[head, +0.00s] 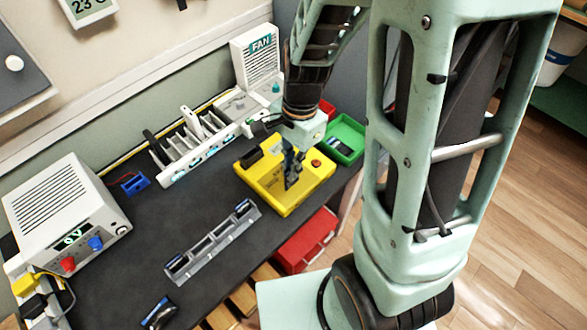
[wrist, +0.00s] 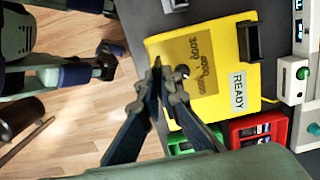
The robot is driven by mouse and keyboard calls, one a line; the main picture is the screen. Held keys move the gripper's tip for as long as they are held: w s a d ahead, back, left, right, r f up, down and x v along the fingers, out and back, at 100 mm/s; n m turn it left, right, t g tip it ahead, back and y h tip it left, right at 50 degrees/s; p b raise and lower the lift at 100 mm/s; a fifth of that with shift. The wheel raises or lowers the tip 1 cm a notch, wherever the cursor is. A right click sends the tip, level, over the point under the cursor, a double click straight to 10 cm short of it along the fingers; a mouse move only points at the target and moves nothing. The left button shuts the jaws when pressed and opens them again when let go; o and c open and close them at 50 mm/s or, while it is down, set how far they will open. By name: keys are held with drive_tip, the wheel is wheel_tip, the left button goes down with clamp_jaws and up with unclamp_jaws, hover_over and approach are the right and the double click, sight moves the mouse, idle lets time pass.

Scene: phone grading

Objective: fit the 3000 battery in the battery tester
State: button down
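The yellow battery tester (head: 300,199) lies on the dark bench. In the wrist view the tester (wrist: 228,42) shows a READY label, a brown panel with dark printed numbers and a black block at one edge. My gripper (head: 292,176) is over the tester, pointing down. In the wrist view its fingertips (wrist: 165,72) come close together in front of the brown panel. I see no battery clearly between them; a small dark round shape by the tips is too small to identify. I cannot pick out the 3000 battery in either view.
A grey compartmented rack (head: 214,245) lies in front of the tester. A green bin (head: 346,138) stands to the right, a red box (head: 305,241) below the bench edge. A white slotted holder (head: 185,160), a power supply (head: 65,205) and a FAN unit (head: 258,65) line the back.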

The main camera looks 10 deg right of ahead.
drive_tip(key=w+a+p, duration=0.1)
drive_tip(key=w+a, duration=0.8)
drive_tip(key=w, duration=0.4)
drive_tip(key=shift+f, duration=0.25)
idle(0.7)
drive_tip(key=shift+f, duration=0.15)
drive_tip(key=shift+f+b, duration=1.2)
drive_tip(key=shift+f, duration=0.65)
drive_tip(key=shift+f, duration=0.2)
drive_tip(key=c, duration=2.1)
unclamp_jaws()
